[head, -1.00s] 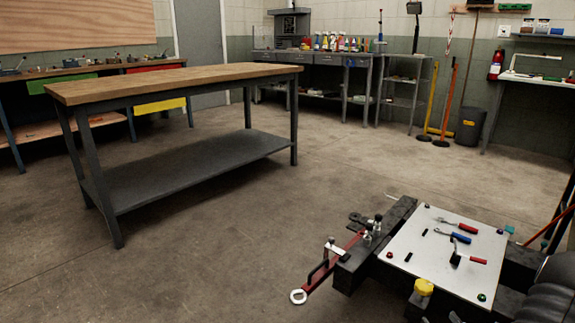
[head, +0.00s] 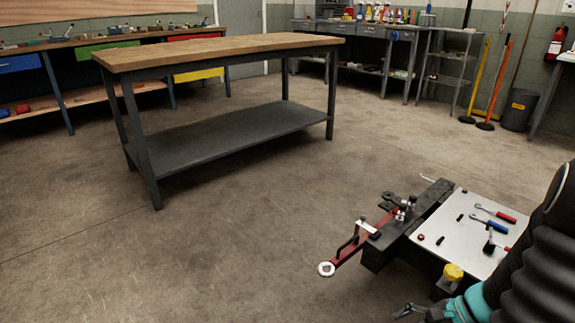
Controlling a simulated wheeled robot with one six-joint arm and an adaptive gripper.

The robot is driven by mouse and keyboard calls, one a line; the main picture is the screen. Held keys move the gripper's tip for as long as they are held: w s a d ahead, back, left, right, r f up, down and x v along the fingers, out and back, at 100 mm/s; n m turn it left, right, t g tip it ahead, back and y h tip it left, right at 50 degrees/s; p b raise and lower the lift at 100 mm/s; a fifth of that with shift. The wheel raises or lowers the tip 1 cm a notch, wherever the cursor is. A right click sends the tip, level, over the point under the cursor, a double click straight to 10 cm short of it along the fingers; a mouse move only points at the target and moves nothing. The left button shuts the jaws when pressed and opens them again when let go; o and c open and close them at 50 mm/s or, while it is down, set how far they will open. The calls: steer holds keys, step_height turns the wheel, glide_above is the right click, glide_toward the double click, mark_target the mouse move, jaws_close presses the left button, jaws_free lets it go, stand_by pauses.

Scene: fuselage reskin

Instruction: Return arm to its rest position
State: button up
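My arm (head: 535,245), black and ribbed with a teal band, comes in from the right edge and reaches down to the bottom right. What looks like part of my gripper (head: 412,312), dark grey metal, shows at the bottom edge, beside the teal part. It is mostly cut off by the frame, so I cannot tell how far its fingers are apart. I see nothing held in the visible part. Part of the white tool panel (head: 450,243) is hidden behind the arm.
The panel carries red- and blue-handled tools (head: 490,226). A red bar with a ring end (head: 326,269) sticks out from its left side. A yellow knob (head: 453,272) is close to the arm. A wood-topped workbench (head: 220,50) stands ahead; the floor (head: 250,230) between is clear.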

steer(key=s+a+r+n+t+h+p, duration=0.1)
steer(key=s+a+r+n+h, duration=0.1)
steer(key=r+n, duration=0.3)
steer(key=s+a+r+n+t+h+p, duration=0.1)
steer(key=a+r+n, duration=0.4)
steer(key=r, duration=0.6)
steer(key=s+a+r+n+t+h+p, duration=0.1)
steer(key=a+r+n+h, duration=0.3)
steer(key=r, duration=0.5)
steer(key=shift+s+n+t+h, duration=0.4)
steer(key=shift+s+t+h, duration=0.3)
steer(key=shift+s, duration=0.1)
